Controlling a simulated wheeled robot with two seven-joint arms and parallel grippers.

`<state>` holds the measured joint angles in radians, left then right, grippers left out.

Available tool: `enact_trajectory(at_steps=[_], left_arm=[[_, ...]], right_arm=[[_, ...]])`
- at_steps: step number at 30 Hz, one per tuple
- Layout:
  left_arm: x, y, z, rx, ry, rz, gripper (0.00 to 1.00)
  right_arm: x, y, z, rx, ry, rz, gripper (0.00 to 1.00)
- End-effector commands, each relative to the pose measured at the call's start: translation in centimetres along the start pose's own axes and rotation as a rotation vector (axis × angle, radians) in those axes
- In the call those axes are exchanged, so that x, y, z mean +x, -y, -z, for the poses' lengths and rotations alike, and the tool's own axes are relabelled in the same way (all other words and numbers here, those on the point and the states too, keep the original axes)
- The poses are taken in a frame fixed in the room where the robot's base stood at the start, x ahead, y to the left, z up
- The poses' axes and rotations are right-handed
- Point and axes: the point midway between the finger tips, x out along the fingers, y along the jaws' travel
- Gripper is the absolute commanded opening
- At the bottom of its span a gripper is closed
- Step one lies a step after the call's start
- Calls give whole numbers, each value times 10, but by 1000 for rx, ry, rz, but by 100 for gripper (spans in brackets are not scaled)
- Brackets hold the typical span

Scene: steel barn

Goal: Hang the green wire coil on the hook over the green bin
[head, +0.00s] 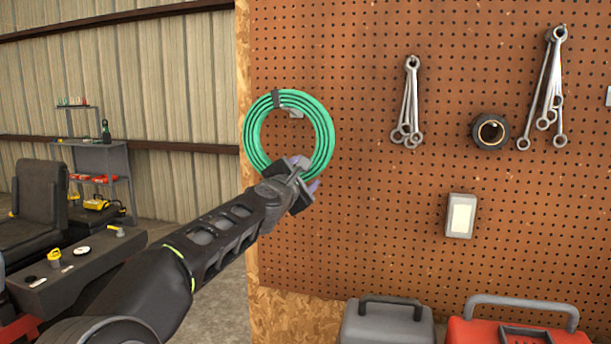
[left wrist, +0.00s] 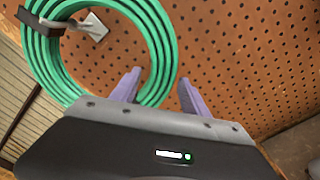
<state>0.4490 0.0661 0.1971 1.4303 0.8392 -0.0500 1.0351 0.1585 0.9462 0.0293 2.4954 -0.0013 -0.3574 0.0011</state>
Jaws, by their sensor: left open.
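The green wire coil (head: 325,120) is upright against the brown pegboard, with a dark band at its top. A hook with a pale plate (head: 295,113) shows inside the ring near the top. In the left wrist view the hook (left wrist: 82,25) reaches from its plate to the banded part of the coil (left wrist: 160,45), which appears to hang on it. My left gripper (head: 302,174) is open at the coil's lower right. In the left wrist view its purple fingers (left wrist: 160,92) stand apart, with the coil's lower strands passing between or just behind them. No green bin shows.
Wrenches (head: 407,105) and a black roll (head: 490,131) hang to the right, above a pale box (head: 461,215). A grey toolbox (head: 388,322) and a red toolbox (head: 520,331) stand below. A dark chair (head: 40,205) and shelf (head: 105,158) are at left.

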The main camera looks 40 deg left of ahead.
Motion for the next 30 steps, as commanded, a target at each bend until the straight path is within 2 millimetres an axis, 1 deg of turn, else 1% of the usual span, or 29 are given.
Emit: enact_trajectory(at_steps=[1,6,9,12,15,30], left_arm=[[-9,1,1,1,1,-2,54],[-38,1,1,1,2,-3,54],[-51,0,0,0,1,-3,54],[-60,0,0,0,1,-2,54],[-63,0,0,0,1,-1,54],[-62,0,0,0,1,-1,54]], right_arm=[[6,-2,0,0,0,0,36],[14,-5,0,0,-1,0,36],[15,-6,0,0,-1,0,36],[16,-6,0,0,-1,0,36],[16,-6,0,0,-1,0,36],[16,-6,0,0,-1,0,36]])
